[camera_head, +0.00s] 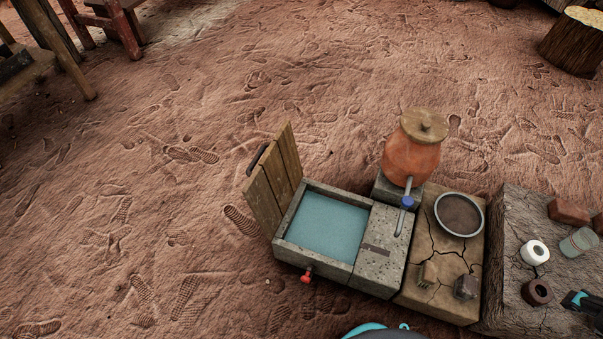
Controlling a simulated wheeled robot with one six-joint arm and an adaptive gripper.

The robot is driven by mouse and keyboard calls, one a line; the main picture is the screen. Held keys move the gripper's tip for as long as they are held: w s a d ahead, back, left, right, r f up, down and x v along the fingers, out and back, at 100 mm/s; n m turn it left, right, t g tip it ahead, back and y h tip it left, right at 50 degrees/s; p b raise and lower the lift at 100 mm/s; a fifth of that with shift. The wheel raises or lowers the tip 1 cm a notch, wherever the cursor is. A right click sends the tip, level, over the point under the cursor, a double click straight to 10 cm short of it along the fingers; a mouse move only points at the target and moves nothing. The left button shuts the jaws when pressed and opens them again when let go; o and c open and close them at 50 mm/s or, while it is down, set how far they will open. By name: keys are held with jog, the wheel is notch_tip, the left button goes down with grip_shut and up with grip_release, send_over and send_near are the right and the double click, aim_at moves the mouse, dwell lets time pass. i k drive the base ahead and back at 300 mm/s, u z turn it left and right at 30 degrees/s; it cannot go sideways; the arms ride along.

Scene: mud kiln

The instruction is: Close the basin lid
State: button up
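The basin (364,270) is a grey stone box with blue-green water (328,225) in its left part. Its wooden plank lid (273,182) stands open on the left side, tilted up and leaning slightly outward, with a dark handle (257,158) on its outer face. A red tap (307,275) sticks out at the basin's front. A dark and teal part at the right edge, over the rough block, looks like the end of my gripper (575,299). It is far right of the lid and cut off by the frame; its fingers cannot be made out.
An orange clay pot (410,158) with a wooden cover and blue-handled tap stands behind the basin. Right of it, a cracked slab (440,300) holds a round dish (459,214) and small blocks. A rough block (510,217) carries rolls and a glass.

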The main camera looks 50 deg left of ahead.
aim_at(269, 191)
jog(key=z, duration=1.9)
jog(key=k, duration=2.1)
jog(key=u, duration=2.3)
